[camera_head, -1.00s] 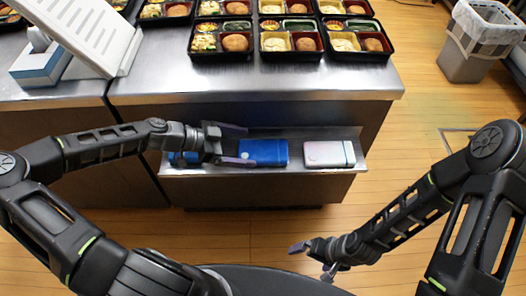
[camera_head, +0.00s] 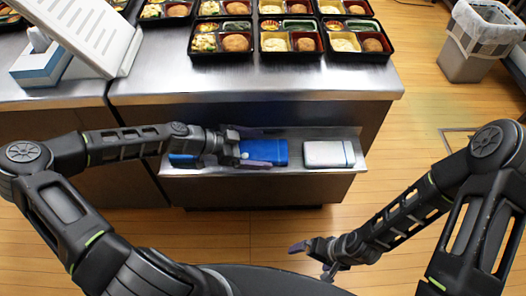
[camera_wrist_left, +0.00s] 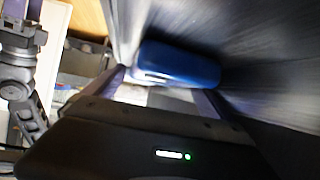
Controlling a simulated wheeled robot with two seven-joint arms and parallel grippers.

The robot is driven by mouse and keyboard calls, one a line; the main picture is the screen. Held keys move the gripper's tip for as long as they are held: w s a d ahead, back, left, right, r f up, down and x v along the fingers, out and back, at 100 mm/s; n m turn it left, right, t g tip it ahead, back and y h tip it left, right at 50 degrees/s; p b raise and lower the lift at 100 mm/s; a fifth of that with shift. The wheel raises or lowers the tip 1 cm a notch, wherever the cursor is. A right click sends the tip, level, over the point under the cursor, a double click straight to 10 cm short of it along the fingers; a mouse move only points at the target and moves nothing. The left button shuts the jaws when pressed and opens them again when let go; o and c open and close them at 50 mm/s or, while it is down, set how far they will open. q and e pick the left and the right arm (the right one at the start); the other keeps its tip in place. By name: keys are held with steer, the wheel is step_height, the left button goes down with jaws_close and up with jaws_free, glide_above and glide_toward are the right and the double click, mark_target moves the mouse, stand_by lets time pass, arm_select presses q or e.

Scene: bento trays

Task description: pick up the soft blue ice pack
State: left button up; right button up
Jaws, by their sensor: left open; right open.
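A blue ice pack (camera_head: 268,151) lies on the low steel shelf, its left end partly hidden by my left gripper (camera_head: 252,148). The fingers are open and reach along the far and near sides of that end. In the left wrist view the blue pack (camera_wrist_left: 178,66) sits ahead of and between the open fingers (camera_wrist_left: 160,88); contact cannot be told. A second blue item (camera_head: 184,160) shows partly behind my left wrist. A white pack (camera_head: 329,153) lies to the right. My right gripper (camera_head: 318,258) is open and empty, low over the floor.
The shelf (camera_head: 300,174) sits below the steel counter (camera_head: 250,80), whose front edge overhangs behind it. Several bento trays (camera_head: 291,55) and a white slanted device (camera_head: 80,35) stand on the counter. A bin (camera_head: 478,55) stands at the far right.

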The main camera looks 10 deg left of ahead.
mark_target(258, 151)
arm_select(q)
steer(key=c, duration=1.6)
steer(key=shift+r, duration=0.1)
steer(key=c, duration=0.3)
steer(key=shift+s+r, duration=0.2)
steer(key=shift+r, duration=0.25)
step_height(258, 151, up, 6)
steer(key=shift+r, duration=0.1)
steer(key=s+d+p, duration=0.2)
steer(key=s+p, duration=0.3)
steer(key=s, duration=0.4)
steer(key=s+d+p, duration=0.3)
steer(key=s+p, duration=0.3)
steer(key=s, duration=0.4)
